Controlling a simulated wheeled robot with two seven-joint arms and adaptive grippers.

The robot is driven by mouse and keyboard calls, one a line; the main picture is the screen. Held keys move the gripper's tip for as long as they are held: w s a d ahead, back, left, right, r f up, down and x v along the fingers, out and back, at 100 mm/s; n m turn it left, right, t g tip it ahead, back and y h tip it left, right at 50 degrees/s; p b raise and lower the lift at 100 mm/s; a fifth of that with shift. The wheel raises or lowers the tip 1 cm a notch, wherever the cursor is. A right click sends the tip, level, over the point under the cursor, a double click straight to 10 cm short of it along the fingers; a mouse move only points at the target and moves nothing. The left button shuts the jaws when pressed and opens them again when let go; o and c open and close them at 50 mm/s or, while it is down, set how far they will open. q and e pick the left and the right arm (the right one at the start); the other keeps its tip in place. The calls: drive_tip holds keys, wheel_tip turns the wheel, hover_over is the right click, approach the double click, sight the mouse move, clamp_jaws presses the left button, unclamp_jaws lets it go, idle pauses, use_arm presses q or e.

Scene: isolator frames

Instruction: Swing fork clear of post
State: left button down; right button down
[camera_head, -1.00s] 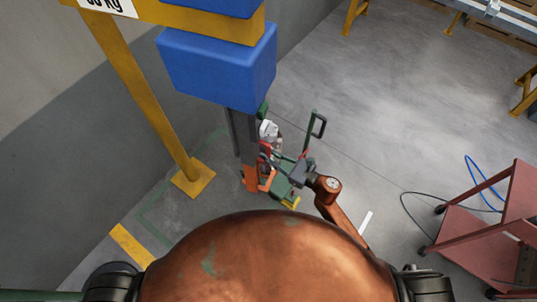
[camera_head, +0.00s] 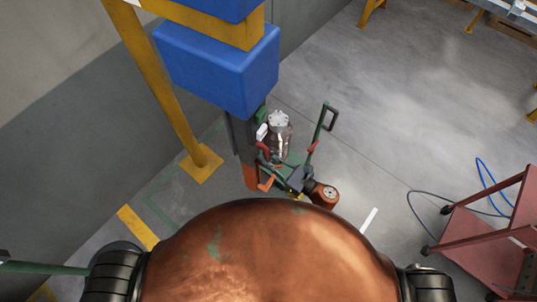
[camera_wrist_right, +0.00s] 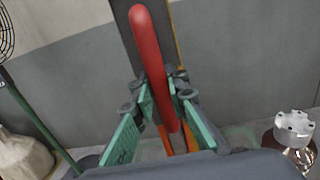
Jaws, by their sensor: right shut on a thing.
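A dark post (camera_head: 242,142) hangs upright below a blue block, with an orange part (camera_head: 251,178) at its lower end. A red handle (camera_wrist_right: 152,65) runs lengthwise between the teal-padded fingers of my right gripper (camera_wrist_right: 160,97), which is shut on it. The dark post stands close behind the handle in the right wrist view (camera_wrist_right: 122,30). In the head view the right gripper (camera_head: 270,165) is small and beside the post, on its right. The fork itself is hard to tell apart from the orange parts there.
A metal vessel with a white top (camera_head: 278,135) stands just right of the post, near my right gripper. A yellow frame leg (camera_head: 160,85) stands left. A red cart (camera_head: 485,225) is at right; floor between is open.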

drive_tip(key=shift+d+f, duration=0.1)
drive_tip(key=shift+f, duration=0.05)
drive_tip(key=c, duration=2.3)
unclamp_jaws()
drive_tip(key=o, duration=0.3)
drive_tip(key=shift+s, duration=0.15)
drive_tip(key=shift+o, duration=0.5)
drive_tip(key=v, duration=1.1)
drive_tip(key=shift+d, duration=0.4)
drive_tip(key=shift+s, duration=0.15)
